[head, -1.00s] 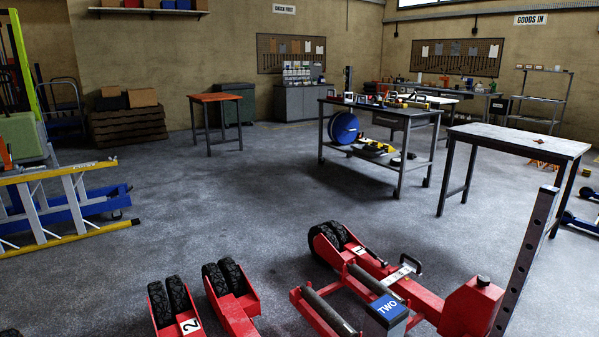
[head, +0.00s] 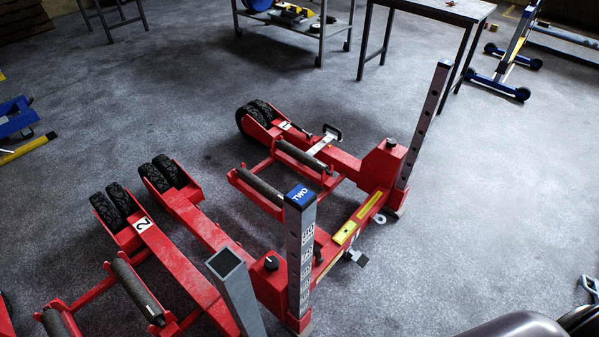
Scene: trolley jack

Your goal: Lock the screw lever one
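A red trolley jack (head: 345,160) stands on the floor with a "1" label by its black wheels. A dark lever (head: 302,132) and a silver handle (head: 326,139) lie on its upper side; I cannot tell for sure which part is screw lever one, or whether it is locked. A small metal fitting (head: 356,257) sticks out by the yellow-marked crossbar (head: 347,232). A metal piece (head: 591,289) at the right edge may be part of my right gripper; its finger opening is not clear. My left gripper is not in view.
A grey post marked "TWO" (head: 301,250) and an open-topped post (head: 236,290) rise in front. A red jack labelled "2" (head: 170,250) stands left. A table (head: 440,8) and blue-footed stand (head: 500,86) are behind.

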